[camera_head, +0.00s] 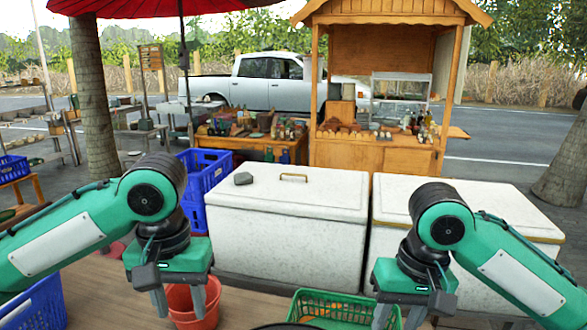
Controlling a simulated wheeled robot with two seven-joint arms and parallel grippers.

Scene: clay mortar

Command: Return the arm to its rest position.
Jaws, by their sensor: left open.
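My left gripper (179,303) hangs at the lower left, fingers pointing down and spread apart with nothing between them. It shows in front of a red-orange bucket (210,292) and hides part of it. My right gripper (399,318) hangs at the lower right, fingers also apart, its tips near the bottom edge of the picture. Both my arms are bent, with the forearms reaching in from the two sides. A dark curved rim (285,326), perhaps the mortar, just shows at the bottom edge; the rest is cut off.
Two white chest freezers (290,230) stand ahead, with a small grey object (243,178) on the left lid. A green basket (335,303) sits low between my grippers. Blue crates (205,178) stand left of the freezers. A wooden stall (385,155) stands behind.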

